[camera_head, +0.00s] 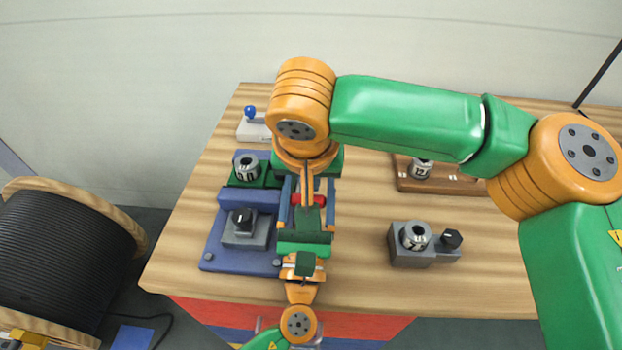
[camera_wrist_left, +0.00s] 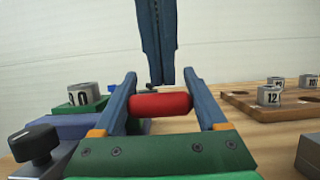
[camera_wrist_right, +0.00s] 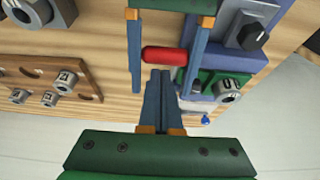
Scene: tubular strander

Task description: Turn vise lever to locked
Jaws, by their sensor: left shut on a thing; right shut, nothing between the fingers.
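A red cylindrical handle (camera_wrist_left: 160,104) lies crosswise between the fingers of my left gripper (camera_wrist_left: 161,84), which is shut on it; the handle also shows in the right wrist view (camera_wrist_right: 167,55). How it joins the vise is hidden. The blue vise (camera_head: 212,250) sits at the table's left front, carrying a grey block (camera_head: 240,238) with a black knob (camera_head: 242,216). In the head view my left gripper (camera_head: 308,190) is just right of it. My right gripper (camera_wrist_right: 160,72) is shut and empty, its fingertips close beside the red handle, apparently just clear of it.
A green block with a numbered cylinder (camera_head: 246,168) stands behind the vise. A blue-ball lever (camera_head: 250,113) is at the back left. A grey fixture (camera_head: 408,255) and a wooden board (camera_head: 440,184) stand to the right. A black cable spool (camera_head: 62,255) is left of the table.

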